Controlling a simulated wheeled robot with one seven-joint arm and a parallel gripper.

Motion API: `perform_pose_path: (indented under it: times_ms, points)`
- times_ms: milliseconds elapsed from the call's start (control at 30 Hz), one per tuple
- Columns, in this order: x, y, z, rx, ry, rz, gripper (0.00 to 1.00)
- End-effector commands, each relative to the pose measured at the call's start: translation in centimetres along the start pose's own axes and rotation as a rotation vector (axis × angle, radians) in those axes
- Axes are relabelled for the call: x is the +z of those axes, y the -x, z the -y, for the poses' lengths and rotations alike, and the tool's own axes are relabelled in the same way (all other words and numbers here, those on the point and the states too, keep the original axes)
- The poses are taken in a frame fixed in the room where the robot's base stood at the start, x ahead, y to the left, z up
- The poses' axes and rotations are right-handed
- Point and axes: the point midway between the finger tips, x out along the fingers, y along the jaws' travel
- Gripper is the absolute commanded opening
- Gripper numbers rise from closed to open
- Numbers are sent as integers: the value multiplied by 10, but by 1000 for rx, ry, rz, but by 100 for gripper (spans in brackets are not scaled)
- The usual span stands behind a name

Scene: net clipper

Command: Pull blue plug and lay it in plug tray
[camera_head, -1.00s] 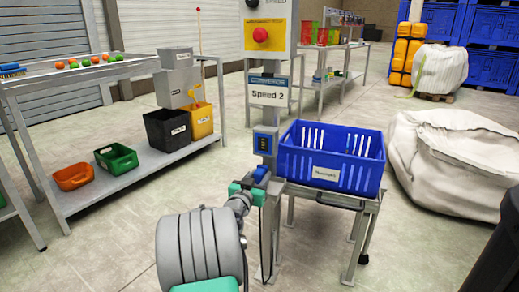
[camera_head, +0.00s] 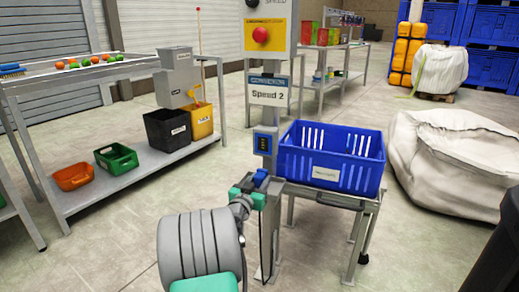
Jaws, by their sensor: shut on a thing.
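The blue plug (camera_head: 260,177) is in the teal-tipped jaws of my gripper (camera_head: 249,191), just below the blue socket block (camera_head: 265,143) on the grey post. A short gap shows between the plug and the block. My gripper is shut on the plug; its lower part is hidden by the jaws. A dark cable (camera_head: 262,240) hangs down beside the post. A blue slotted crate (camera_head: 350,180) with a white label stands just right of the post; the label is too small to read. I cannot tell which container is the plug tray.
The crate sits on a grey metal stand (camera_head: 350,232). The post carries a Speed 2 sign (camera_head: 268,93) and a red button (camera_head: 260,35). A long workbench (camera_head: 95,78) stands at left, with bins on its lower shelf. A white sack (camera_head: 455,165) lies at right.

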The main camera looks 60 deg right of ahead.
Motion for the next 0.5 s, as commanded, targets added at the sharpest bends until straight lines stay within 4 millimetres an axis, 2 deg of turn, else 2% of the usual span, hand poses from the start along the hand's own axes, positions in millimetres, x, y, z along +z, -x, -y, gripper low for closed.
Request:
perform_pose_path:
  times_ms: [500]
  points:
    - [7, 0, 0, -1, 0, 0, 0]
